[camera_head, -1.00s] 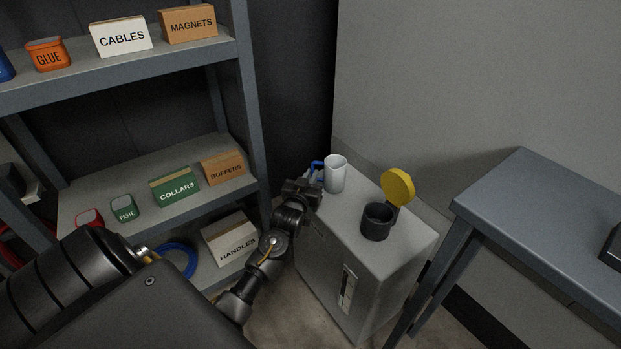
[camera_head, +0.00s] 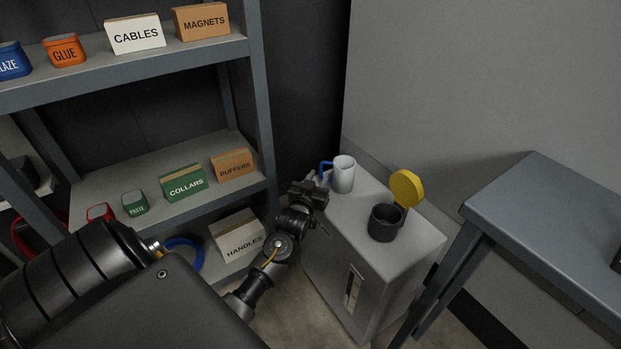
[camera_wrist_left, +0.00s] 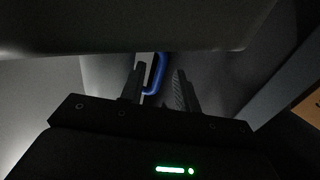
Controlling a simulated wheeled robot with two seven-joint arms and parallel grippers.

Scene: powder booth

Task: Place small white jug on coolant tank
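The small white jug (camera_head: 344,176) with a blue handle stands upright on top of the grey coolant tank (camera_head: 352,218), near its back left corner. The tank has a black filler neck (camera_head: 385,223) with a raised yellow lid (camera_head: 406,188). My left gripper (camera_head: 319,184) is at the jug's handle side, by the tank's left edge. In the left wrist view the blue handle (camera_wrist_left: 155,75) shows between the two separated fingers, with a gap to the right finger. The left gripper looks open around it. My right gripper is not in view.
A shelf rack (camera_head: 255,95) with labelled boxes and tubs stands at left, close to my left arm. A grey-blue table (camera_head: 545,215) stands at right of the tank. A grey wall (camera_head: 480,80) is behind the tank.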

